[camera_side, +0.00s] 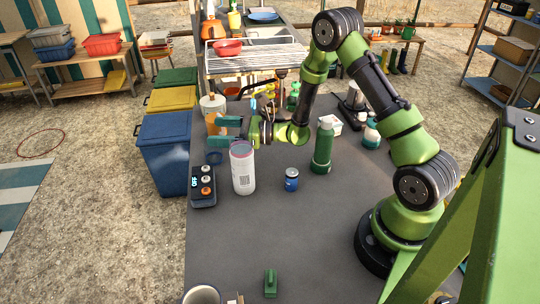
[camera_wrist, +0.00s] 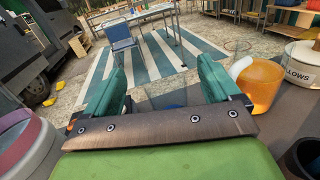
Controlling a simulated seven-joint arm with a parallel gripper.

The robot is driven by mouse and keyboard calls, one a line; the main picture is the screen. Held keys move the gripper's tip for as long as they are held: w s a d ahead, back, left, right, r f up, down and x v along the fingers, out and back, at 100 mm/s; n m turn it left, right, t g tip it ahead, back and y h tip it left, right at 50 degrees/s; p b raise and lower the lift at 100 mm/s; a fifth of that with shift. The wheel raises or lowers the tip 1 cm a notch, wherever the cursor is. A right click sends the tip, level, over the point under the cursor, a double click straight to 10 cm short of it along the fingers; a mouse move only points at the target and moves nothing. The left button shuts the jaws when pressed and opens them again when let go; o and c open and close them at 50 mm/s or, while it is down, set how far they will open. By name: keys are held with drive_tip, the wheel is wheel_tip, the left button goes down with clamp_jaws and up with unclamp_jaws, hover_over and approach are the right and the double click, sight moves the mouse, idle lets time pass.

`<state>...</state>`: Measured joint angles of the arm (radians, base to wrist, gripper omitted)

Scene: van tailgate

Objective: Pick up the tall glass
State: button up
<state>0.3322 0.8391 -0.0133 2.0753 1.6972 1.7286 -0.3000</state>
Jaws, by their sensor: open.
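My gripper (camera_side: 217,132) is open and points left over the far left part of the dark tabletop. In the wrist view its two teal fingers (camera_wrist: 160,65) are apart with no object held between them. I cannot tell whether either is the tall glass. The amber vessel also shows in the side view (camera_side: 213,126), partly hidden by the fingers. The clear glass cannot be made out there.
A white canister with a pink rim (camera_side: 242,170) stands just in front of my gripper. A white tub (camera_wrist: 300,66) is beside the amber vessel. The front tabletop is mostly clear.

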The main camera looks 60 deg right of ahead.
sight(202, 137)
wheel_tip(202, 137, down, 2)
drive_tip(key=shift+f, duration=0.25)
drive_tip(key=x, duration=0.5)
drive_tip(key=shift+c, duration=0.3)
drive_tip(key=c, duration=1)
drive_tip(key=shift+r, duration=0.1)
